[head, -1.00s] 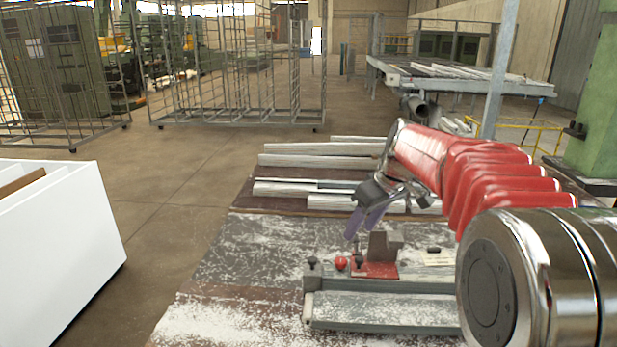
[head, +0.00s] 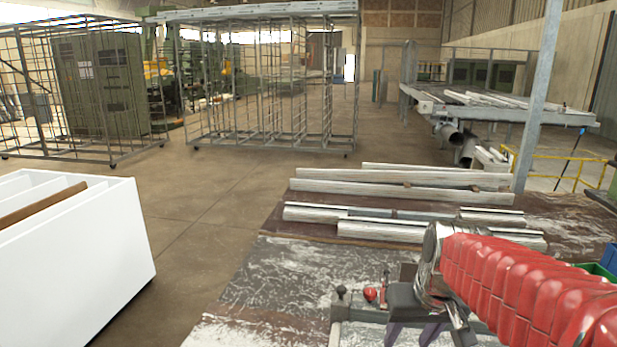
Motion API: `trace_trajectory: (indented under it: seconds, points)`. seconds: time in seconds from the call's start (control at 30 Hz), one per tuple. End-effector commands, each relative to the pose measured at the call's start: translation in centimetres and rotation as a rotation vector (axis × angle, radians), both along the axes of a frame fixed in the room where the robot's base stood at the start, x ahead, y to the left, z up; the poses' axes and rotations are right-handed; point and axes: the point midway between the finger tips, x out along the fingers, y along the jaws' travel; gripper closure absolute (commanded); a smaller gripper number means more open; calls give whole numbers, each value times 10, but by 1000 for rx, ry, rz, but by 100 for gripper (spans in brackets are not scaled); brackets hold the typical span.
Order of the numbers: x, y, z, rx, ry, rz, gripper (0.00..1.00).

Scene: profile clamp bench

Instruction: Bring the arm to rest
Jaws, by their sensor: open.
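My gripper (head: 412,333) is in the lower right of the head view, at the end of my red-sleeved arm. It points down with its two purple fingers apart and nothing seen between them. It is in front of the clamp fixture (head: 341,312) on the bench (head: 262,285) and hides much of it. A red knob (head: 371,294) of the fixture shows just left of my gripper. The fingertips run to the bottom edge of the picture, so I cannot tell whether they touch the fixture.
Several whitish profiles (head: 400,188) lie across the back of the bench. A white open-topped bin (head: 90,260) stands on the left. Wire cage trolleys (head: 270,100) and a roller table (head: 480,105) stand behind. The floor between bin and bench is clear.

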Motion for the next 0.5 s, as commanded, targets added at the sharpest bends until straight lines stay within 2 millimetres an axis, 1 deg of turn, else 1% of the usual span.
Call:
trace_trajectory:
  seconds: [0.03, 0.2, 0.5]
  points:
    - [-12, 2, 0, -4, -8, -9, 55]
    - [-45, 7, -3, -16, -28, -39, 55]
    - [-98, 15, -9, -37, -81, -49, 55]
